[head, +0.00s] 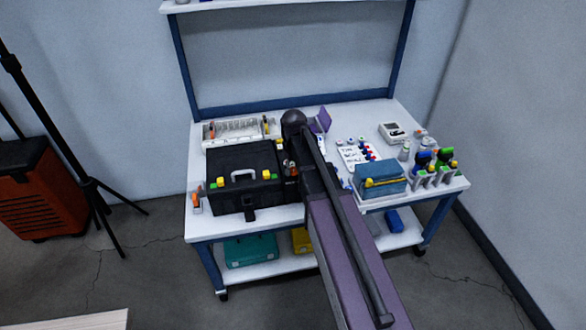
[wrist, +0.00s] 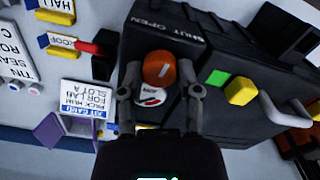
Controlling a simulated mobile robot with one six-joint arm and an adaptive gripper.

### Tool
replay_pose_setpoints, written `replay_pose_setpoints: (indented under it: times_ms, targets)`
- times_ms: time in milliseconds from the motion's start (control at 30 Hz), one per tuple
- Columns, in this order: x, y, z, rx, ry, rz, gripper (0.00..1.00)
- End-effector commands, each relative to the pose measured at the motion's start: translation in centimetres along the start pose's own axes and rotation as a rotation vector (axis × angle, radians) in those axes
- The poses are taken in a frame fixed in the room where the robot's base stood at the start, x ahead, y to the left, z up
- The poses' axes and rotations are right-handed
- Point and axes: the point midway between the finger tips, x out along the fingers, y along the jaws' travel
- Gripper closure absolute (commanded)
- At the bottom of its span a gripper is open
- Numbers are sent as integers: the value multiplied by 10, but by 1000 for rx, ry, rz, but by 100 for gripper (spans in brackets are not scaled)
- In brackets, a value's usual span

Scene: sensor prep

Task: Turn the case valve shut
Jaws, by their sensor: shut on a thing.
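The black case (head: 236,198) stands on the left part of the table, and its dark side fills much of the wrist view (wrist: 255,110). The case valve, a round orange knob (wrist: 157,68) with a pale line on it, sits on the case beside raised lettering reading "SHUT" and "OPEN". My gripper (wrist: 160,88) has one finger on each side of the knob and is shut on it. In the head view my arm largely hides the valve.
A green square (wrist: 217,77), yellow latch (wrist: 241,91) and pale handle (wrist: 275,107) lie right of the valve. A white rack (head: 232,133) stands behind the case. A blue box (head: 380,180) and several bottles stand at the table's right.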

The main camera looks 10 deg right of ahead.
Motion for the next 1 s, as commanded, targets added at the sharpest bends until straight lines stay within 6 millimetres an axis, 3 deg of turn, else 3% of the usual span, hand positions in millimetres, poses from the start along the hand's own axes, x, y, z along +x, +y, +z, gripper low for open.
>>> replay_pose_setpoints:
  times_ms: [600, 1000]
  targets:
    - [0, -1, 2, 562, -4, -1, 100]
    - [1, -1, 2, 738, -5, 0, 100]
